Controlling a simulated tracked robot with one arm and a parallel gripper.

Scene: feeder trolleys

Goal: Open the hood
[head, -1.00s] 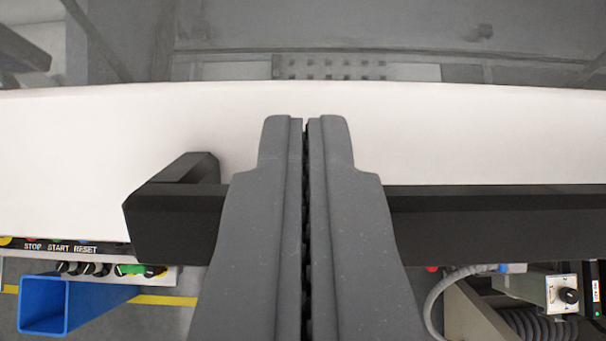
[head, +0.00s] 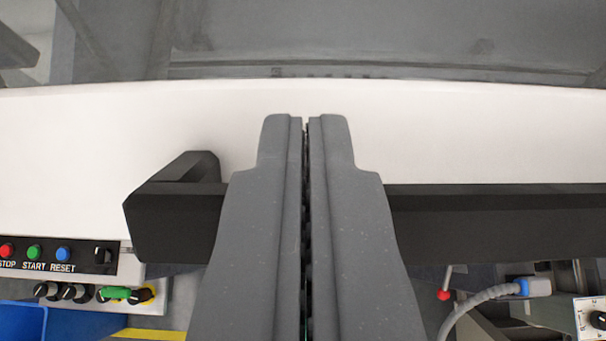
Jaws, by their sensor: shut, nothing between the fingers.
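The hood (head: 460,135) is a white curved panel across the middle of the head view, with a grey see-through window (head: 400,45) above it. A black bar handle (head: 480,210) runs along its lower edge, with an angled end bracket (head: 175,215) at the left. My gripper (head: 305,120) is shut and empty, pointing up the picture. Its fingers cover the middle of the handle and part of the white panel. Whether they touch the handle I cannot tell.
A control panel (head: 60,255) with red, green and blue buttons sits below the hood at left, with several knobs beneath. A blue bin (head: 22,322) is at the lower left. A grey cable (head: 480,297) and a red-tipped lever (head: 444,294) are at the lower right.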

